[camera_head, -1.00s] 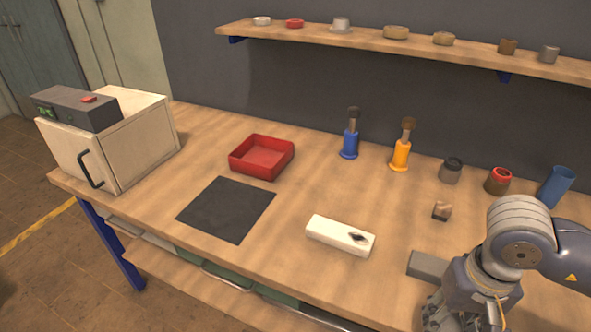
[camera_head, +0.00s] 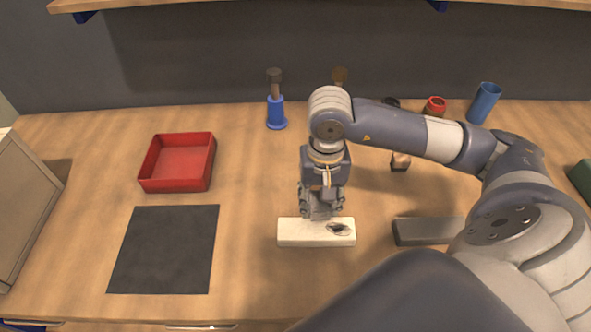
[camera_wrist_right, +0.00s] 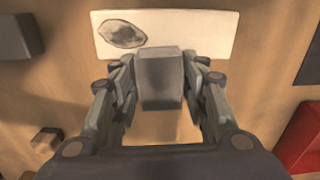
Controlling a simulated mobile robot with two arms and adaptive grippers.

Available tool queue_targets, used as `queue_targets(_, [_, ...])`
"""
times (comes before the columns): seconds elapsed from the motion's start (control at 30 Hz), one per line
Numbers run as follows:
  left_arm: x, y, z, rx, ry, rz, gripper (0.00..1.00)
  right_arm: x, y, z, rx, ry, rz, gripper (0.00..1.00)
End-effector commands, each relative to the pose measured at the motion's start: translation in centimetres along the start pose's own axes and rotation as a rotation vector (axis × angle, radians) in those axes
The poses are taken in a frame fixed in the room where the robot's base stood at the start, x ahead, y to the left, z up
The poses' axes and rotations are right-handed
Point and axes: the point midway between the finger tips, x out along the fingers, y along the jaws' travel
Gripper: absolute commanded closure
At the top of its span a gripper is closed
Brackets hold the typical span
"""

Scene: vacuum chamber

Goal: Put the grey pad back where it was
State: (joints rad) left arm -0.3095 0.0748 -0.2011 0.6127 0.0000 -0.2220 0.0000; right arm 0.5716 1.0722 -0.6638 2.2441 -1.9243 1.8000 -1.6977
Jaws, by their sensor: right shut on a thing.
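My right gripper (camera_head: 320,212) is shut on a small grey pad (camera_wrist_right: 160,80), which shows between the fingers in the right wrist view. In the head view the pad cannot be told apart from the fingers. The gripper points down just over the back edge of a white block (camera_head: 295,234), also in the wrist view (camera_wrist_right: 190,35). The block has a dark irregular mark on its top, near its right end in the head view. Whether the pad touches the block or the table is not clear. My left gripper is not in view.
A grey bar (camera_head: 415,232) lies right of the white block, partly behind my arm. A black mat (camera_head: 165,250) and red tray (camera_head: 180,165) lie left. A small wooden block (camera_head: 401,161), blue-based tool (camera_head: 276,110) and blue cup (camera_head: 485,103) stand behind. Bare table lies between mat and white block.

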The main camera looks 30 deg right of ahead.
Motion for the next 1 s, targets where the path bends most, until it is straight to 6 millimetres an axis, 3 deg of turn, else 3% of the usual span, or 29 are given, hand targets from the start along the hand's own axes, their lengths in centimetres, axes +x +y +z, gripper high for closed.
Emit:
queue_targets(0.27, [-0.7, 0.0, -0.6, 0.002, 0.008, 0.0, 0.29, 0.1, 0.2, -1.9, 0.037, 0.001, -0.005, 0.81])
queue_targets(0.5, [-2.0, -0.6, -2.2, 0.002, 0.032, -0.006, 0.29, 0.5, -1.1, -6.3, 0.036, -0.001, -0.005, 0.81])
queue_targets(1.0, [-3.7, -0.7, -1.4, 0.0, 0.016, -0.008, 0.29, 1.5, -3.4, -14.2, 0.033, 0.0, -0.004, 0.81])
